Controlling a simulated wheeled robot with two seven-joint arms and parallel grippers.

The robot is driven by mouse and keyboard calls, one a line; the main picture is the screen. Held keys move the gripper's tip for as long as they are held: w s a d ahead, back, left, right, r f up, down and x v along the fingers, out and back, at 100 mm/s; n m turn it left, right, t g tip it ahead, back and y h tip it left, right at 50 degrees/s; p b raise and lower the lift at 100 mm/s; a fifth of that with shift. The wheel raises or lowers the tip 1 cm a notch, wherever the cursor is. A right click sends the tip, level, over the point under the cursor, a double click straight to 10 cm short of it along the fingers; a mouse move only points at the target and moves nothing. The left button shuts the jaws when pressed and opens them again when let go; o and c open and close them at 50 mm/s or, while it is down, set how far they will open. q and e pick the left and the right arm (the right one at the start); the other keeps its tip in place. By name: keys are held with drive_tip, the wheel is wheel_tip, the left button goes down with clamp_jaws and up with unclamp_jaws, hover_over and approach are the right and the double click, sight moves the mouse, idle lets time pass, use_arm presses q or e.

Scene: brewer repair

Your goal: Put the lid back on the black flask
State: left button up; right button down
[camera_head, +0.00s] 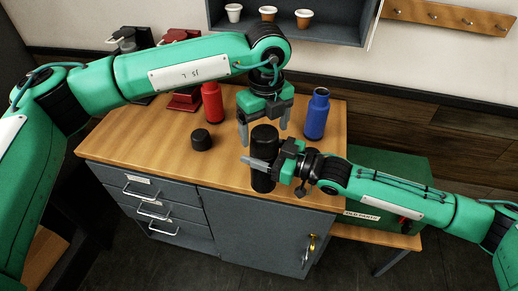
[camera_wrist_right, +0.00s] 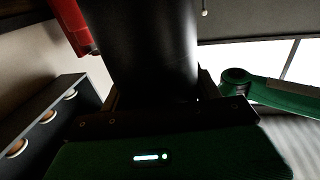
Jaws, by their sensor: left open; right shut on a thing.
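The black flask (camera_head: 264,182) stands upright near the front edge of the wooden counter. My right gripper (camera_head: 262,163) is shut around its body from the right. The flask also fills the upper middle of the right wrist view (camera_wrist_right: 155,50). A short black lid (camera_head: 201,140) rests on the counter to the left of the flask, apart from it. My left gripper (camera_head: 264,131) is open and points down over the flask's top, with a finger at either side. Whether the fingers touch the flask, I cannot tell.
A red flask (camera_head: 212,103) stands behind the lid and a blue flask (camera_head: 316,113) stands to the right. Red and dark machines stand at the back left. A wall shelf (camera_head: 330,29) holds small cups. A green box (camera_head: 378,222) is right of the counter. The counter's left front is clear.

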use_arm(q)
drive_tip(key=shift+r, duration=0.55)
drive_tip(key=shift+c, duration=0.4)
drive_tip(key=shift+r, duration=1.75)
drive_tip(key=shift+f, duration=0.1)
drive_tip(key=shift+f, duration=3.95)
drive_tip(key=shift+c, duration=0.4)
drive_tip(key=c, duration=0.9)
drive_tip(key=shift+m, duration=1.7)
drive_tip(key=shift+c, duration=0.2)
